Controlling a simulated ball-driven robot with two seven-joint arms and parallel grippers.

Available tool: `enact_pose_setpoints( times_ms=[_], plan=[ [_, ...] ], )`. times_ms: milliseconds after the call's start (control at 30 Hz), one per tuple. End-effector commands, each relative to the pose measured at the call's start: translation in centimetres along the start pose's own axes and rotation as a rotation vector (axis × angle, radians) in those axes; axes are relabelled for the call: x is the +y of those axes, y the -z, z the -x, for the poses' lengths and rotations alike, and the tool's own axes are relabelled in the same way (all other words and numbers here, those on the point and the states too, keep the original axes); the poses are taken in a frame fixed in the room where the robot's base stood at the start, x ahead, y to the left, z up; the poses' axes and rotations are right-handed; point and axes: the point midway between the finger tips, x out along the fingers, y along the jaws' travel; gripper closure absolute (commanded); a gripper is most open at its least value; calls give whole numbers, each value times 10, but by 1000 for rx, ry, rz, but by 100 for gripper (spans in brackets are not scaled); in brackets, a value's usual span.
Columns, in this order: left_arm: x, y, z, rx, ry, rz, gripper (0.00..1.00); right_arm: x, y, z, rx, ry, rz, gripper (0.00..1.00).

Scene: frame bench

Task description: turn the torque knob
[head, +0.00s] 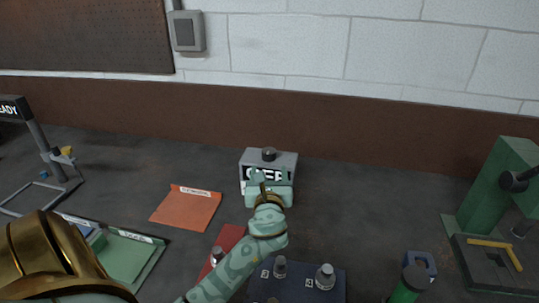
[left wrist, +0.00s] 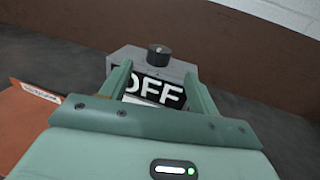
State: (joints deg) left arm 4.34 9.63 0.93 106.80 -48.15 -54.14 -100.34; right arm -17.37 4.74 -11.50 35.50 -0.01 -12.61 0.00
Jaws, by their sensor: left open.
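The torque knob (head: 268,154) is a short dark cylinder on top of a grey box (head: 288,161) with a black panel on its front. In the left wrist view the knob (left wrist: 159,55) stands above the panel (left wrist: 155,89), which reads "OFF" in white letters. My left gripper (head: 269,176) is in front of the box, its two fingers apart and nothing held between them. In the left wrist view the open fingers (left wrist: 157,73) frame the panel, with the knob beyond and slightly above the tips. Part of the box's front is hidden by the gripper. My right gripper is not seen.
An orange mat (head: 187,208) lies left of the box. Below my left arm are a red mat (head: 226,240) and a dark blue block (head: 310,281) with metal pieces. A green press (head: 502,190) stands at the right.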

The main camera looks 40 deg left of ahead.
Motion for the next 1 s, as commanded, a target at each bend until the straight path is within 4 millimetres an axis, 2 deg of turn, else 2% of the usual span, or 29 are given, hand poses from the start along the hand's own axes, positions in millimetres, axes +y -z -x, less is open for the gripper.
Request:
enact_pose_setpoints(
  times_ms=[33,200,400,600,833,867,1000],
  plan=[
    [0,1,-15,-2,-1,-1,39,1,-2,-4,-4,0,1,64],
    [0,2,-57,-1,-2,0,39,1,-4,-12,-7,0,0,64],
    [0,3,-92,1,-1,0,39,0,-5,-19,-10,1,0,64],
    [0,2,-105,2,0,1,39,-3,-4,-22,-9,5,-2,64],
    [0,1,-106,2,0,2,39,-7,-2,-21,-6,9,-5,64],
    [0,1,-106,2,0,2,42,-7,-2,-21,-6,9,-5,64],
    [0,1,-105,2,0,2,81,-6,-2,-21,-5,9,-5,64]
  ],
)
